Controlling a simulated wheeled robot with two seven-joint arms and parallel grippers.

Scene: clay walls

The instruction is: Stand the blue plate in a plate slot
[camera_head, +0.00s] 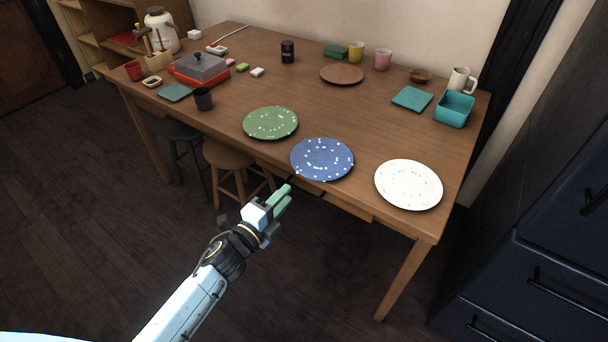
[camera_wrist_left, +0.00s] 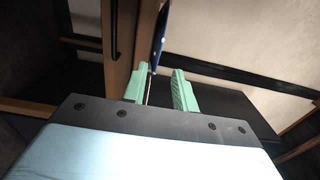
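The blue plate (camera_head: 322,159) with pale speckles lies flat at the table's front edge, between a green plate and a white plate. In the left wrist view the blue plate (camera_wrist_left: 160,38) shows nearly edge-on, just beyond the gap between my fingers. My left gripper (camera_head: 286,195), with pale green fingers, is just in front of the table edge, near the plate's lower left side. In the left wrist view my left gripper (camera_wrist_left: 161,88) is open, with nothing seen held between its fingers. My right gripper is out of view. I see no plate slot in either view.
The green plate (camera_head: 271,123) and white plate (camera_head: 408,184) flank the blue one. Dark drawers (camera_head: 545,262) are at right.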

